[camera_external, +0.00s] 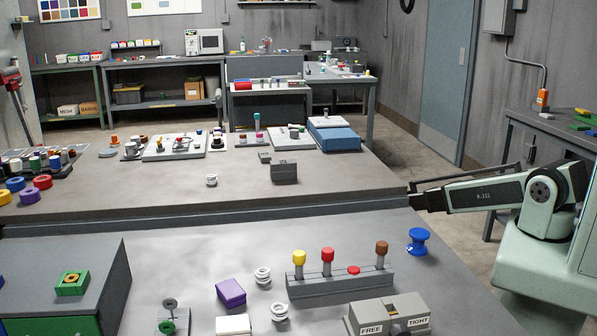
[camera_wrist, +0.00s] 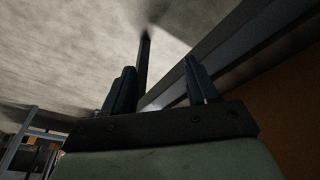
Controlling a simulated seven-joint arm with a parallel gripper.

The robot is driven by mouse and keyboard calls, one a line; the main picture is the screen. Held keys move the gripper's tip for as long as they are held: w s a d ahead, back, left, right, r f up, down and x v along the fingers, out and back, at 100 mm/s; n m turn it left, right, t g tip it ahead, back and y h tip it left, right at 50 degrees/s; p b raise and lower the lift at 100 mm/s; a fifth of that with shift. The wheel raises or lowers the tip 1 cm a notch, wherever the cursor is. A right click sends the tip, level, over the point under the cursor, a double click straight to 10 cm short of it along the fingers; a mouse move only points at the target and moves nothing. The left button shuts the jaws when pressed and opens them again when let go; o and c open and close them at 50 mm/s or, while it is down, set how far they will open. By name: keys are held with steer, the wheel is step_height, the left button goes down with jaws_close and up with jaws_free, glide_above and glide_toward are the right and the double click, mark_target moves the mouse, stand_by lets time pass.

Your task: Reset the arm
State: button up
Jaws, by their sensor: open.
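My gripper (camera_external: 413,196) is at the right in the external view, at the end of my pale green and black arm. It points left, level with the edge between the front grey table and the raised table behind it. In the wrist view my gripper (camera_wrist: 160,85) shows two dark blue fingers standing apart. I see nothing held between them; a dark bar and a pale grey surface lie beyond. The task names no other object. The nearest loose thing in the external view is a blue spool (camera_external: 418,240), below the gripper and apart from it.
The front table holds a grey rack (camera_external: 340,285) with yellow, red and brown knobs, a FREE/TIGHT box (camera_external: 390,316), a purple block (camera_external: 231,292) and white rings. A small grey block (camera_external: 284,173) stands on the raised table (camera_external: 340,185), whose right part is clear.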

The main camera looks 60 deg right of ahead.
steer(key=s+a+f+g+y, duration=0.1)
steer(key=s+a+f+g, duration=0.3)
steer(key=s+a, duration=0.75)
steer(key=s+a+f+g, duration=0.1)
steer(key=s+a, duration=0.3)
steer(key=s, duration=0.4)
steer(key=s+a+f+g, duration=0.1)
steer(key=s+a+g, duration=0.1)
steer(key=s+a, duration=0.3)
steer(key=s+a+f+g, duration=0.1)
steer(key=s+a, duration=0.3)
steer(key=s, duration=0.9)
steer(key=shift+a+g, duration=0.35)
steer(key=shift+g, duration=0.45)
